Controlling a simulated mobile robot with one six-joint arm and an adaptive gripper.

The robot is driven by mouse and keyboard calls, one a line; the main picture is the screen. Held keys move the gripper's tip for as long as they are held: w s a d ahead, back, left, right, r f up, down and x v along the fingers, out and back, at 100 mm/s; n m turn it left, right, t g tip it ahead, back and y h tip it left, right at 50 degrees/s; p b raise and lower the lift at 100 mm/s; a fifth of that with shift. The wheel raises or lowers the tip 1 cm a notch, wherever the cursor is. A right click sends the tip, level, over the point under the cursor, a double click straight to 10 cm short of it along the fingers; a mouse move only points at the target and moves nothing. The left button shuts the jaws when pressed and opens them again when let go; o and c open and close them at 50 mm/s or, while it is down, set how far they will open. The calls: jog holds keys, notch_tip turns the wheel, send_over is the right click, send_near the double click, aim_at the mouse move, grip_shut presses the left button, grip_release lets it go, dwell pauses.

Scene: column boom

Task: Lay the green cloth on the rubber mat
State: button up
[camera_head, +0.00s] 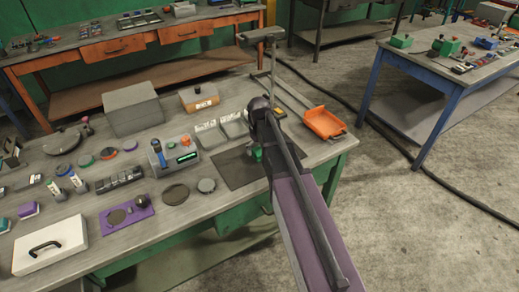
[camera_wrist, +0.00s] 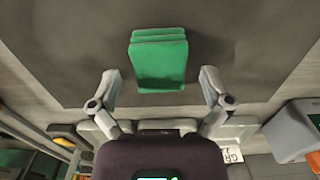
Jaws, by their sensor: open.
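The green cloth (camera_wrist: 158,58) is folded into a thick pad and lies over the dark rubber mat (camera_wrist: 90,35) in the wrist view. In the head view, a small green part of the cloth (camera_head: 256,153) shows beside my arm, over the right part of the mat (camera_head: 233,172). My gripper (camera_wrist: 160,78) is open, with one finger on each side of the cloth's near end. A gap shows between the cloth and each finger. My arm hides most of the gripper and the mat's right side in the head view.
An orange dustpan (camera_head: 325,123) lies at the bench's right edge. A blue-grey device with a green display (camera_head: 180,157) stands left of the mat, near dark round discs (camera_head: 175,193). A grey box (camera_head: 133,108) and a wooden box (camera_head: 199,98) stand behind.

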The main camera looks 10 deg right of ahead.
aim_at(259, 150)
notch_tip(259, 150, up, 11)
jog(key=p, duration=1)
jog(key=shift+p, duration=0.35)
jog(key=shift+r, duration=0.1)
jog(key=s+m, duration=0.3)
jog(key=s, duration=1.4)
jog(key=shift+d+m, duration=0.25)
jog(key=shift+m, duration=0.05)
jog(key=shift+c, duration=0.2)
jog(key=c, duration=0.5)
jog(key=shift+a, duration=0.1)
jog(key=shift+c, duration=0.2)
